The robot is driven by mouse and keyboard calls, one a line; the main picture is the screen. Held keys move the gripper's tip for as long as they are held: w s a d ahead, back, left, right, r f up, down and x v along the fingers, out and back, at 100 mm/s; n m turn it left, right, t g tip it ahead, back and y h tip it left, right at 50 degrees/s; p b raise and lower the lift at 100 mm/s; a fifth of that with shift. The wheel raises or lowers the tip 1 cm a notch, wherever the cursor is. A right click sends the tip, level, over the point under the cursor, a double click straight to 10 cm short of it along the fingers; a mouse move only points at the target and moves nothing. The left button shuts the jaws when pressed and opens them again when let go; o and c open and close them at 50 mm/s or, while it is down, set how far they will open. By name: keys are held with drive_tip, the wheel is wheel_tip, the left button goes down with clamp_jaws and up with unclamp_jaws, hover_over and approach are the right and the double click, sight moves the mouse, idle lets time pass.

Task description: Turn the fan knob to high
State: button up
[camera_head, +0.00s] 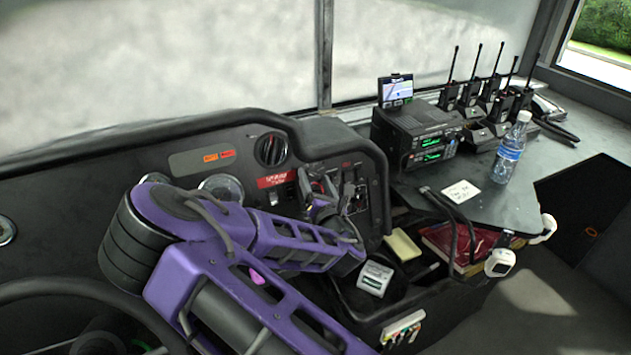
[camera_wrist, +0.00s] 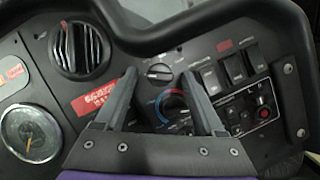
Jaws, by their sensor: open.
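In the wrist view a small round dark knob (camera_wrist: 160,73) sits on the black dash panel, with small marks around it; it looks like the fan knob, though its label is too small to read. Just below it is a second knob with a red and blue ring (camera_wrist: 172,106). My gripper (camera_wrist: 159,78) is open and empty, with one finger to the left and one to the right of the upper knob in the picture. I cannot tell whether the fingers touch the panel. In the head view my gripper (camera_head: 320,195) is at the dash, and my arm hides the knobs.
Rocker switches (camera_wrist: 230,72) lie right of the knobs, a round air vent (camera_wrist: 80,48) and a gauge (camera_wrist: 32,133) left. The dash's raised hood (camera_wrist: 200,28) curves above. A radio (camera_head: 415,135) and a water bottle (camera_head: 511,148) stand on the side counter.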

clamp_jaws()
